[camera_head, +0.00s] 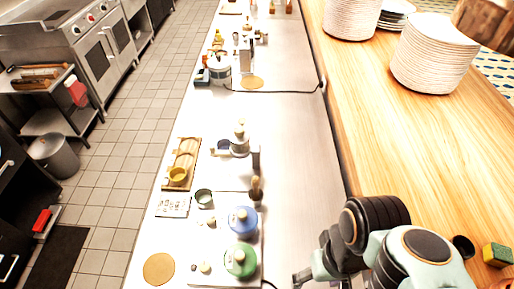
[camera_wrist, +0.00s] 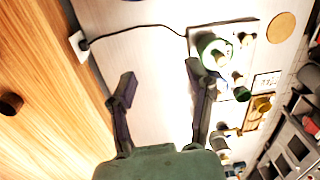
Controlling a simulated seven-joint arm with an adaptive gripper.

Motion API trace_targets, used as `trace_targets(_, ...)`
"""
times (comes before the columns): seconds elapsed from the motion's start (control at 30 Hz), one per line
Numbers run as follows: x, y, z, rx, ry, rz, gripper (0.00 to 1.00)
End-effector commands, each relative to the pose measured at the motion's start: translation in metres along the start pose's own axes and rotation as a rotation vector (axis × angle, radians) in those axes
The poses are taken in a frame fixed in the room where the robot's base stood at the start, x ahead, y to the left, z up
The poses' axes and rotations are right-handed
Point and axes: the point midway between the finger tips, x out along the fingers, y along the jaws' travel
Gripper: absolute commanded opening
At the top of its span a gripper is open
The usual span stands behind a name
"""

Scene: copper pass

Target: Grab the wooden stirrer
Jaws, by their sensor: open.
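I cannot surely pick out the wooden stirrer. A small brown upright thing (camera_head: 256,190) stands behind the blue-topped jar (camera_head: 243,221) in the head view and may be it, but it is too small to tell. My gripper (camera_head: 305,277) is low in the head view, right of the green-topped jar (camera_head: 240,262), over the pale counter. In the wrist view my gripper (camera_wrist: 161,76) has its two fingers wide apart with only bare counter between them. The green-topped jar (camera_wrist: 212,46) is close by the right finger there.
A wooden tray (camera_head: 186,150) with a yellow cup (camera_head: 178,174), a dark cup (camera_head: 203,198) and a card (camera_head: 173,206) stand left of the jars. A black cable (camera_wrist: 140,30) crosses the counter. Plate stacks (camera_head: 434,55) stand on the wooden top.

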Motion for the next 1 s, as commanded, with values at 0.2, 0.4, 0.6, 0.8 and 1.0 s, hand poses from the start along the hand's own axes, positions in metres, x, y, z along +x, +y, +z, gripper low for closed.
trace_targets(0.2,0.0,0.0,0.0,0.0,0.0,0.0,0.5)
trace_targets(0.4,-0.014,0.002,-0.025,0.123,0.11,0.002,0.5)
trace_targets(0.6,-0.056,0.006,-0.124,0.288,0.282,-0.017,0.5)
trace_targets(0.8,-0.041,-0.007,-0.226,0.354,0.295,-0.036,0.5)
trace_targets(1.0,0.037,-0.035,-0.294,0.327,0.193,-0.019,0.5)
